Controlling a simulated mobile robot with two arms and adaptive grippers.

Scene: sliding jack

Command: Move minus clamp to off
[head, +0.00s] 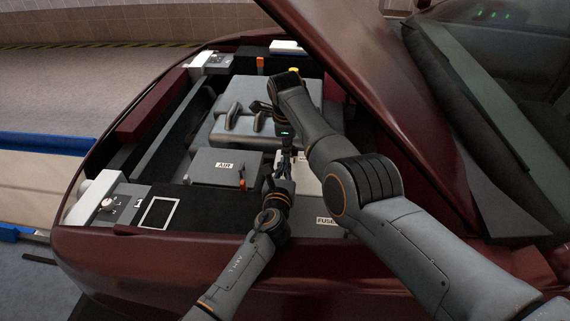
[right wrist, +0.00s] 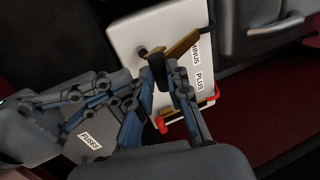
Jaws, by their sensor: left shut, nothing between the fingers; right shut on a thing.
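The battery (right wrist: 135,35) is a pale block labelled MINUS and PLUS in the right wrist view. It shows partly behind my arms in the head view (head: 309,184). The minus clamp (right wrist: 182,44) has a brownish bar and a black handle near the MINUS label. My right gripper (right wrist: 160,78) is shut on the black handle. A red handle (right wrist: 162,125) sits at the PLUS side. My left gripper (right wrist: 115,82) is shut and empty, just left of the right fingers. In the head view the left gripper (head: 283,168) reaches up below the right wrist. The fingers partly hide the clamp.
A fuse box (right wrist: 85,142) lies close below my left gripper. A grey AIR box (head: 218,167) with an orange lever and a larger grey engine cover (head: 238,95) stand left of the arms. The raised hood (head: 375,75) slopes close to my right arm.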

